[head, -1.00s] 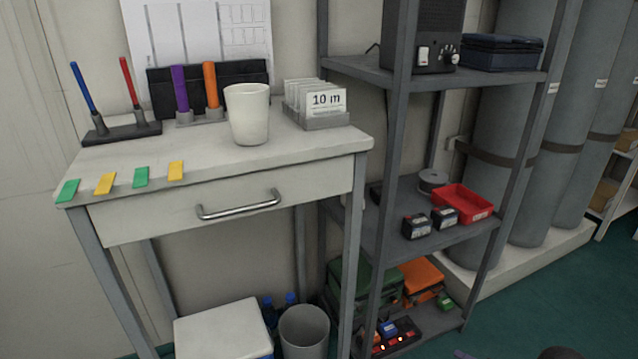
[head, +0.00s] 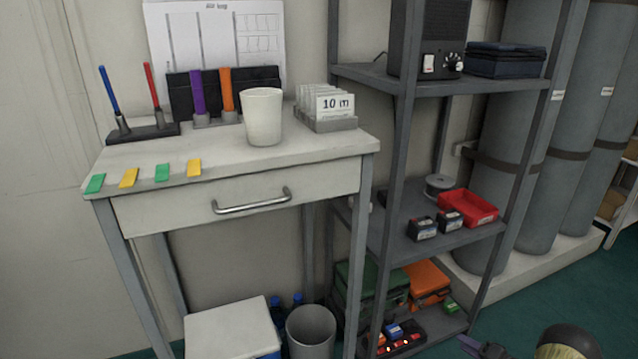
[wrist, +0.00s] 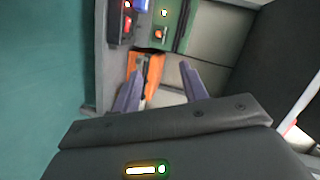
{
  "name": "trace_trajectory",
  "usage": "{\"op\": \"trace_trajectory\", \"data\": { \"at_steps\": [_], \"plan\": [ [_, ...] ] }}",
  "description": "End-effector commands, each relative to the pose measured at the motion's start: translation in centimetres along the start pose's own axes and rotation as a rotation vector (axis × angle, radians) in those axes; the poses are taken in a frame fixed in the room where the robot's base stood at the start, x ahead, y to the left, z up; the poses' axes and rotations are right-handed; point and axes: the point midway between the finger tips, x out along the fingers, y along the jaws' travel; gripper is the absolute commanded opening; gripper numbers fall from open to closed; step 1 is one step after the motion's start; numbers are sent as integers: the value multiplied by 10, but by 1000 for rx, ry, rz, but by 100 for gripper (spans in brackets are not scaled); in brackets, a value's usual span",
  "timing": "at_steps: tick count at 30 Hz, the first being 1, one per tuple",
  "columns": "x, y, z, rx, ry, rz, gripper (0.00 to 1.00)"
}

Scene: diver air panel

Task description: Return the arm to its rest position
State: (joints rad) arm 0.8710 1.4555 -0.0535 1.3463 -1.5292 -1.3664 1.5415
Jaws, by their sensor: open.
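My gripper (wrist: 161,88) shows in the wrist view with its two grey-purple fingers spread apart and nothing between them. Beyond the fingers lie an orange case (wrist: 153,72) and a green case (wrist: 184,22), apart from the gripper as far as I can tell. In the head view, part of my arm with the gripper (head: 482,347) shows at the bottom right edge, low in front of the shelf rack and over the green floor. Most of my arm is outside the head view.
The grey shelf rack (head: 400,150) stands right of a small desk (head: 330,180) with a white cup (head: 263,117). A red tray (head: 468,207) is on the middle shelf. A bin (head: 311,333) is under the desk. Green floor (head: 560,310) is open at the right.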

Motion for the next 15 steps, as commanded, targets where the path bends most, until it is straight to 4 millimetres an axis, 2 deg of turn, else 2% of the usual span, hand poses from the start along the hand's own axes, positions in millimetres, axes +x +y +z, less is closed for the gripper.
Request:
{"op": "trace_trajectory", "data": {
  "at_steps": [5,9,15],
  "plan": [
    [24,-32,-31,-120,51,101,43],
    [51,-72,-53,-243,90,222,43],
    [74,-131,-67,-393,118,410,43]
  ]
}}
